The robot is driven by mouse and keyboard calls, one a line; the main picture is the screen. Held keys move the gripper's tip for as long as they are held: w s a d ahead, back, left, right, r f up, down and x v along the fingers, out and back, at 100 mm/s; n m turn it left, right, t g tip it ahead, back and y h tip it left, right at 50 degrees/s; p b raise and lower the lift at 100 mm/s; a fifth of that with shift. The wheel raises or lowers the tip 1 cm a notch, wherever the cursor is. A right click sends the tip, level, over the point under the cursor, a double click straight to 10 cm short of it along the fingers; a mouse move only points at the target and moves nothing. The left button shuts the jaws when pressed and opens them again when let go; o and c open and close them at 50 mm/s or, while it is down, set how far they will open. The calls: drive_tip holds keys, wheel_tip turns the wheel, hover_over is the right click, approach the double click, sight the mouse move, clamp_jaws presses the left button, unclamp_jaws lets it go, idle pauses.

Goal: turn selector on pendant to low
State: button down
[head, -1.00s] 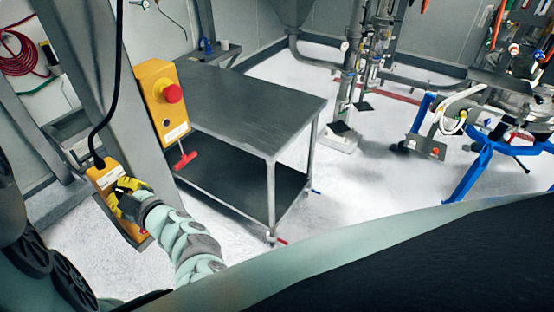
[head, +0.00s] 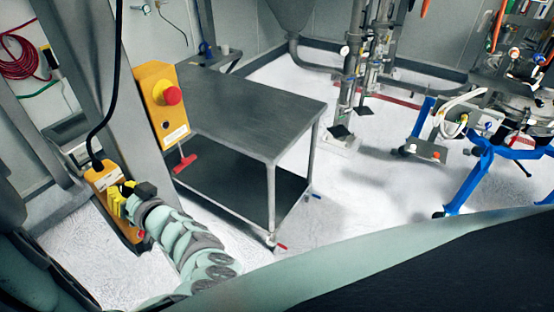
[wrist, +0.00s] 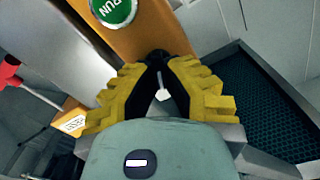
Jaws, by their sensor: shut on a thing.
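The orange pendant (head: 101,178) hangs on a black cable at the left of the head view. My gripper (head: 124,196), with yellow fingers, is at the pendant's front. In the wrist view its black fingertips (wrist: 160,60) close together against the pendant face, below the RUN button. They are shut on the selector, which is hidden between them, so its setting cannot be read. A small white piece shows between the fingers.
A yellow box with a red emergency-stop button (head: 172,95) is mounted on the grey post just right of the pendant. A grey metal table (head: 255,110) stands beyond it. A red T-handle (head: 184,163) sticks out below the box.

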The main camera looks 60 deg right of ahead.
drive_tip(key=shift+f+m+b, duration=0.2)
drive_tip(key=shift+m+b, duration=0.3)
drive_tip(key=shift+m, duration=1.5)
drive_tip(key=shift+d, duration=0.1)
drive_tip(key=c, duration=1.1)
unclamp_jaws()
drive_tip(key=shift+r, duration=0.1)
drive_tip(key=shift+o, duration=0.2)
drive_tip(key=shift+s, duration=0.1)
drive_tip(key=s, duration=0.7)
drive_tip(key=shift+s+d, duration=0.15)
drive_tip(key=shift+s, duration=0.05)
